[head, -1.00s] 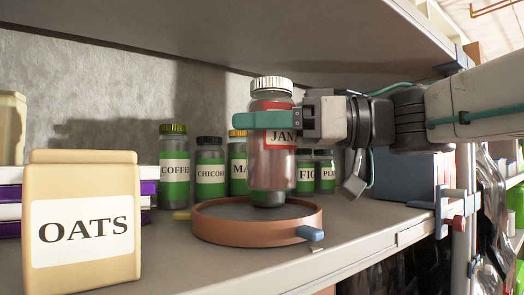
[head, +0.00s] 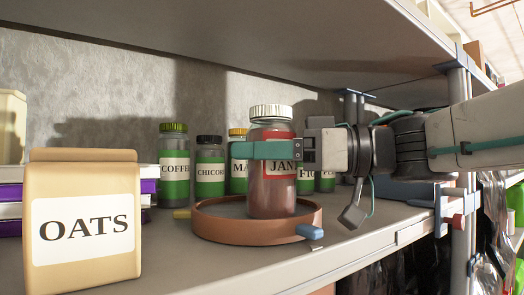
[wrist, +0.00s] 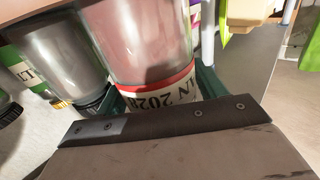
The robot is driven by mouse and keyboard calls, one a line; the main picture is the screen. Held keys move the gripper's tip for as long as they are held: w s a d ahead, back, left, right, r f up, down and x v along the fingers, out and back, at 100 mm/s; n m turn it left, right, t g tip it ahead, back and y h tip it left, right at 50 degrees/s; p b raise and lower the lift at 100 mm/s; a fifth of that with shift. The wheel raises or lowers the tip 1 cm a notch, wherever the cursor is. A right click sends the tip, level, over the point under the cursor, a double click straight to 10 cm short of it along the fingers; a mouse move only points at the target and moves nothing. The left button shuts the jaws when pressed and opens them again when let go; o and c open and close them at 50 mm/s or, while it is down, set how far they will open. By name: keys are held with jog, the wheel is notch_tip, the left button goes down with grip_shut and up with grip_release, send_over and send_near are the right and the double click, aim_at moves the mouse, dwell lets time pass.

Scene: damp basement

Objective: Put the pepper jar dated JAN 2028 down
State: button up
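The pepper jar (head: 272,190) is clear glass with reddish-brown contents, a red-edged label reading "JAN" and a ribbed white lid. In the wrist view the jar (wrist: 145,50) shows part of its date, ending "N 2028". My gripper (head: 266,150) is shut on the jar at label height, with teal fingers around it; they also show beside it in the wrist view. The jar is upright inside the rim of a round brown tray (head: 245,231). Its base is at or just above the tray floor; I cannot tell whether it touches.
Behind the tray stand green-labelled jars: coffee (head: 174,170), chicory (head: 210,172) and several more, partly hidden by my jar and arm. An oats bag (head: 85,220) stands at front left. The tray has a blue tab (head: 310,231). Another shelf hangs above.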

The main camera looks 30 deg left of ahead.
jog(key=shift+r, duration=0.15)
jog(key=shift+w+d, duration=0.1)
jog(key=shift+d, duration=0.2)
jog(key=v, duration=1.1)
jog(key=shift+d, duration=0.2)
